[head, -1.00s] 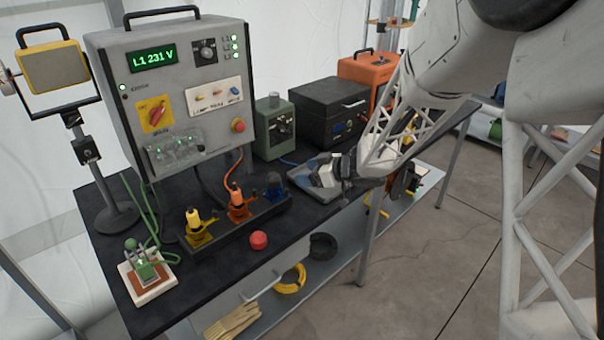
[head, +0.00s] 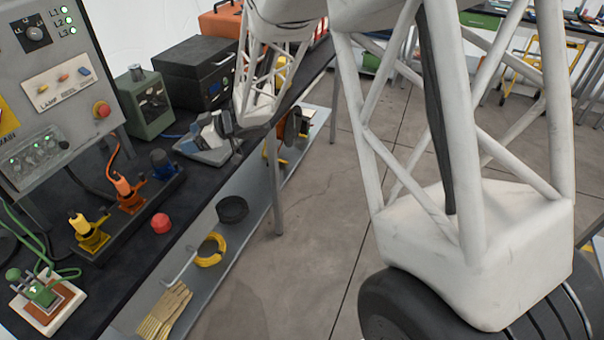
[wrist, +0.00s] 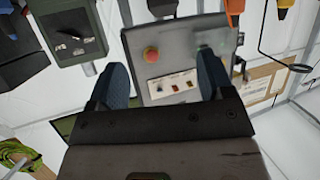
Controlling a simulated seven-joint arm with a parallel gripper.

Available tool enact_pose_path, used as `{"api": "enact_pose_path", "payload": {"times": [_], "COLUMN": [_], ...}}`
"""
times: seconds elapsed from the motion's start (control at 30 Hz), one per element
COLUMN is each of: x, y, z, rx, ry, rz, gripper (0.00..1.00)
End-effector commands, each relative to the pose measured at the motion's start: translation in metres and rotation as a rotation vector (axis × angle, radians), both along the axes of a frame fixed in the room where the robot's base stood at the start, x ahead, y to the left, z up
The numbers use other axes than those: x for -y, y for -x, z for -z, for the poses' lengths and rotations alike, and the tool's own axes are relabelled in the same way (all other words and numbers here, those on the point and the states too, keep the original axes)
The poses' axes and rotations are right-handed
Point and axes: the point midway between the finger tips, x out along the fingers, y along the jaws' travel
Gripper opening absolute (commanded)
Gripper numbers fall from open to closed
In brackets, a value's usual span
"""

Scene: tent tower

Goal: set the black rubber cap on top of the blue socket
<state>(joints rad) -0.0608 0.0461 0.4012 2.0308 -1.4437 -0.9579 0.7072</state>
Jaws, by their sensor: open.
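The blue socket (head: 163,161) stands upright at the right end of the dark rail on the bench, beside the orange socket. What looks like the blue socket also shows at the top edge of the wrist view (wrist: 161,8), which is upside down. My gripper (head: 217,128) is over the grey tray (head: 216,158), to the right of the rail. In the wrist view my gripper (wrist: 162,65) has its two blue fingers wide apart, with nothing between them, facing the control panel. I cannot make out the black rubber cap; the gripper hides part of the tray.
Yellow (head: 88,230) and orange (head: 128,190) plugged sockets share the rail. A red round object (head: 161,223) lies near the bench's front edge. The control panel (head: 50,90), green box (head: 146,103) and black case (head: 195,75) stand behind.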

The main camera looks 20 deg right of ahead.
Motion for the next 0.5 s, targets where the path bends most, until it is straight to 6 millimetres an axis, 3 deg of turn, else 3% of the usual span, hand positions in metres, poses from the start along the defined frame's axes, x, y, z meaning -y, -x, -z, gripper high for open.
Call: {"api": "enact_pose_path", "payload": {"times": [0.27, 0.5], "x": [0.032, 0.086], "y": [-0.003, 0.015], "z": [-0.040, -0.086], "rx": [0.077, 0.106], "ry": [0.088, 0.215], "rz": [0.219, 0.520], "gripper": [0.74, 0.74]}}
